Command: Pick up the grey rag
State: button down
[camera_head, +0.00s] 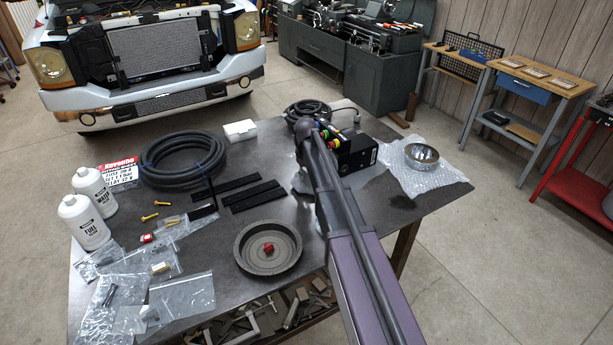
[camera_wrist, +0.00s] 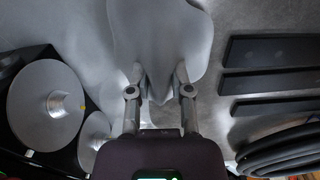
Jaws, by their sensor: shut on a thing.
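The grey rag (camera_wrist: 158,35) shows in the wrist view as a smooth light grey cloth, pinched into a fold. My gripper (camera_wrist: 159,74) is shut on it, with one finger on each side of the fold. The cloth spreads away from the fingertips toward the top of the picture. I cannot tell whether its far part still touches the table. In the head view my arm covers the fingers and most of the rag.
A black box with coloured knobs (camera_head: 358,151) stands close right of my arm on the steel table (camera_head: 215,238). Black strips (camera_head: 257,196), a coiled hose (camera_head: 183,160) and a round pan (camera_head: 268,249) lie left. A metal bowl (camera_head: 421,156) sits on bubble wrap at right.

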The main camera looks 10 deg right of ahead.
notch_tip(320, 180, up, 2)
jog(key=shift+s+r+p, duration=0.1)
jog(key=shift+p, duration=0.6)
jog(key=s, duration=0.5)
jog(key=s+a, duration=0.1)
jog(key=s, duration=0.4)
jog(key=s+a+p, duration=0.1)
jog(key=s, duration=0.4)
jog(key=shift+s+a+r, duration=0.25)
jog(key=shift+s+r, duration=0.05)
jog(key=shift+r, duration=0.05)
jog(key=c, duration=1.3)
grip_release()
grip_shut()
